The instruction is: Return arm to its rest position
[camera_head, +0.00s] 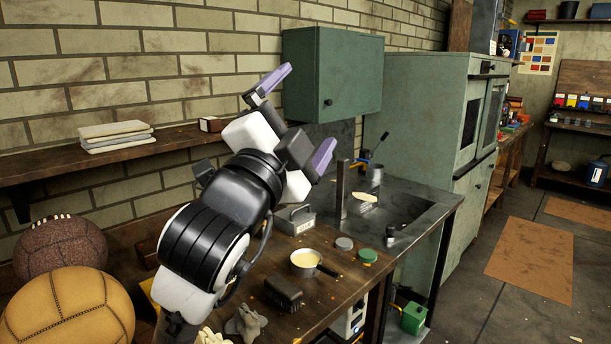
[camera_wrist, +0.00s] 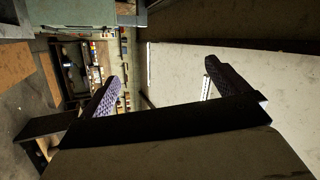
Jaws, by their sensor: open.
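My gripper (camera_head: 296,112) is raised above the workbench, in front of the brick wall and left of the green wall cabinet. Its two purple fingers are spread wide apart, with nothing between them. In the wrist view my gripper (camera_wrist: 160,92) also shows both textured fingers apart and empty. My white and black arm rises from the lower middle of the head view and hides part of the bench and shelf behind it.
A brown leather ball (camera_head: 60,249) and a tan ball (camera_head: 68,312) sit at lower left. The wooden workbench (camera_head: 335,283) holds a small pan (camera_head: 305,260), a brush (camera_head: 283,292) and a metal box (camera_head: 295,219). A green wall cabinet (camera_head: 333,75) is close right of my gripper. A shelf (camera_head: 90,158) carries stacked books (camera_head: 116,135).

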